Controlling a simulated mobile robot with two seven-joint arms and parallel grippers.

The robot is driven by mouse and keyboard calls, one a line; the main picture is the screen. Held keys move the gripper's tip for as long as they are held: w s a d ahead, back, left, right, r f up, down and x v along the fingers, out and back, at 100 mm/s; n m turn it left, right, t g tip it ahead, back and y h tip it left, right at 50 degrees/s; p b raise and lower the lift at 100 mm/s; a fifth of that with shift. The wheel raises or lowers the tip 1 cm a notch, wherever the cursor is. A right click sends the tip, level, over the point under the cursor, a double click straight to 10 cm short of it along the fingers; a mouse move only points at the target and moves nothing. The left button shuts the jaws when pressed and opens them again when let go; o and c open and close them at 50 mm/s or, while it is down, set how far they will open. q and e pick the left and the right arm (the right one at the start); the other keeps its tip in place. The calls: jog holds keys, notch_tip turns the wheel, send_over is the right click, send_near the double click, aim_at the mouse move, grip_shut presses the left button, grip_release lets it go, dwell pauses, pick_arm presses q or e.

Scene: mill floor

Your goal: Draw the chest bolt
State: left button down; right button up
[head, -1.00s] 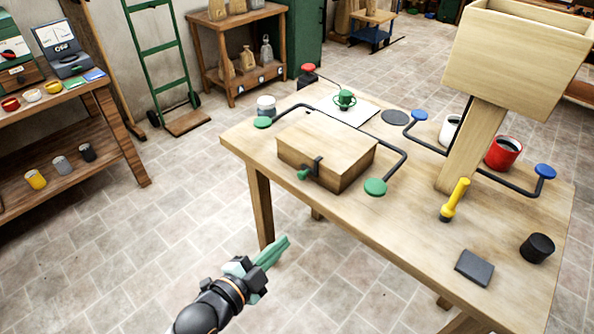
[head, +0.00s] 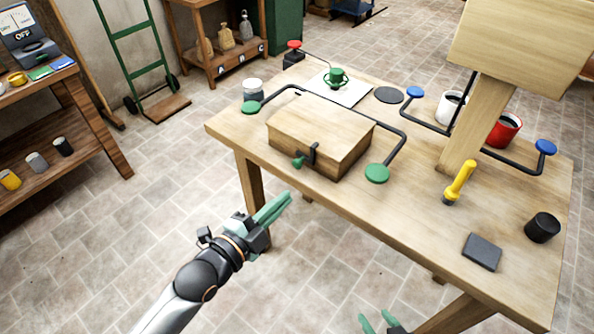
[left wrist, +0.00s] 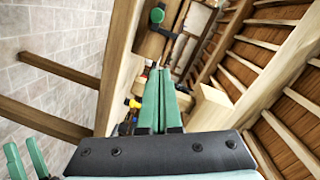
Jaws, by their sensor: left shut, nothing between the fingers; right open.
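A wooden chest (head: 320,135) stands on the table with its lid down. On its front is a dark bolt with a green knob (head: 298,162). The green knob also shows at the top of the left wrist view (left wrist: 157,15). My left gripper (head: 285,203) is shut and empty, in front of the table edge and below the chest, apart from it. Its green fingers (left wrist: 160,95) lie together in the left wrist view. My right gripper (head: 378,322) is open and empty at the bottom edge of the head view, with only its fingertips showing.
Black bent rods end in a green pad (head: 377,173) right of the chest and another (head: 251,107) left of it. Floor in front is clear.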

aim_at(299, 162)
pick_arm(q)
jog(key=w+d+f, duration=0.1)
jog(key=w, duration=0.2)
jog(key=w+d+f, duration=0.1)
jog(key=w, duration=0.3)
jog(key=w+d+f+b, duration=0.1)
jog(key=w, duration=0.2)
jog(key=shift+w, duration=0.3)
pick_arm(e)
jog(key=shift+a+f, duration=0.15)
jog(key=shift+f, duration=0.4)
jog(key=shift+w+r, duration=0.1)
jog(key=shift+w, duration=0.05)
pick_arm(q)
jog(key=w+a+b, duration=0.2)
jog(key=a, duration=0.1)
jog(key=shift+w+a+r, duration=0.1)
jog(key=shift+w+a, duration=0.1)
pick_arm(e)
jog(key=shift+w+a+f, duration=0.45)
jog(key=shift+w+a, duration=0.05)
jog(key=shift+a, duration=0.25)
